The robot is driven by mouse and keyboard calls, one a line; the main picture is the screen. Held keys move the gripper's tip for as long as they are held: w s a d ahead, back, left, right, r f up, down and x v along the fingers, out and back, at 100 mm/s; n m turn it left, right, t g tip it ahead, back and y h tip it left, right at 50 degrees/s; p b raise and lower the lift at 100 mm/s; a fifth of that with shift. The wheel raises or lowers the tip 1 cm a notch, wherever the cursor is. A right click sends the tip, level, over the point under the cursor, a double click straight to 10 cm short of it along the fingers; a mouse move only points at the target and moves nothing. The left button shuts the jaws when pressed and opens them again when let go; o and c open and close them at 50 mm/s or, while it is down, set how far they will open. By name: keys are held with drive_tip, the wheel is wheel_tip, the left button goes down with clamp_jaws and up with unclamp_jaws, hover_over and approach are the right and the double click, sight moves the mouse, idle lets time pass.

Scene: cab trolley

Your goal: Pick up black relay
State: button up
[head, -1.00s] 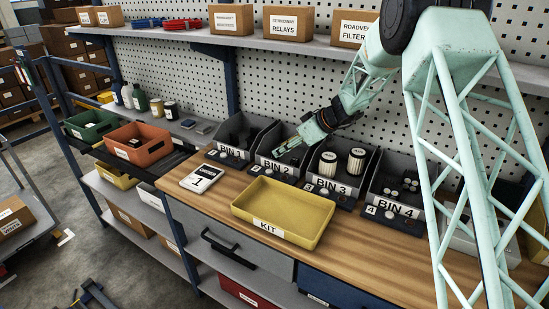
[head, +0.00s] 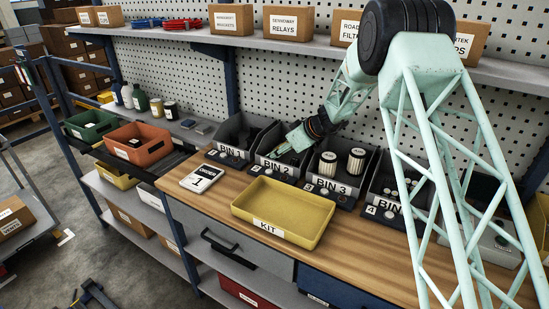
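My gripper (head: 275,153) reaches down and to the left over BIN 2 (head: 277,168). Its mint fingertips are inside or just above that bin's opening, and I cannot tell which. Whether the fingers are open or hold anything is too small to tell. Dark items (head: 238,138) lie in BIN 1 (head: 231,153), to the left of my gripper. They are too dark to tell whether one is the black relay. The contents of BIN 2 are mostly hidden by my gripper and the shadow.
BIN 3 (head: 329,184) holds two white-and-black cylinders. BIN 4 stands right of it, partly behind my arm. An empty yellow KIT tray (head: 268,226) and an order card (head: 203,180) lie on the wooden bench. A shelf with boxes (head: 231,19) runs above.

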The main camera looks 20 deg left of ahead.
idle(0.3)
drive_tip(key=c, duration=0.9)
drive_tip(key=shift+s+r+b, duration=0.15)
drive_tip(key=shift+b, duration=0.55)
